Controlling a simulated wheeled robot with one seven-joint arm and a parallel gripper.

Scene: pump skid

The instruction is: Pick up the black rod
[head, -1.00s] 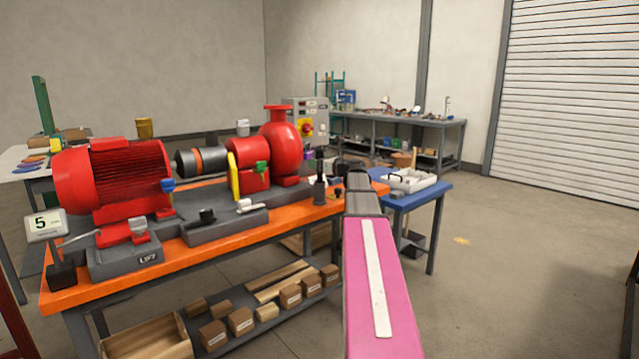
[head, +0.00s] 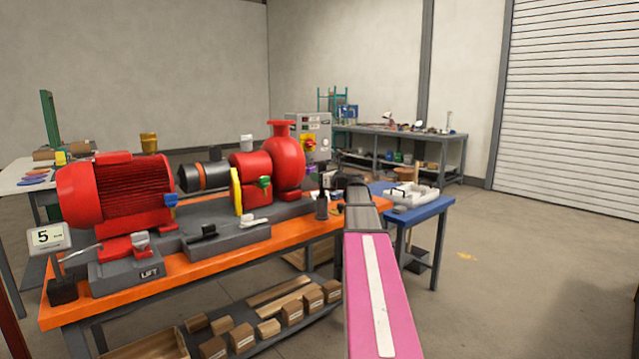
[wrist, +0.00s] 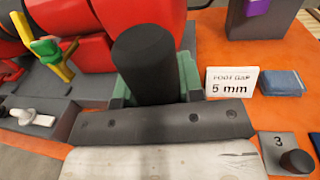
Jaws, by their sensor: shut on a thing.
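The black rod (wrist: 143,62) is a thick, smooth dark cylinder in the upper middle of the wrist view. It points away from my palm, leaning a little left. My gripper (wrist: 152,88) has green fingers on both sides of it and is shut on it. The dark palm bar hides the rod's near end. I cannot tell whether the rod touches anything beneath. In the head view my pink arm reaches to the bench's right end and hides the jaws. A dark upright cylinder (head: 321,207) shows there; I cannot tell whether it is the rod.
The red pump (head: 287,160) and red motor (head: 118,190) stand on the orange bench (head: 185,262). A "5 mm" card (wrist: 231,82), a blue block (wrist: 282,83) and a plate marked 3 (wrist: 275,147) lie right of the rod. A blue table (head: 425,213) adjoins; floor at right is clear.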

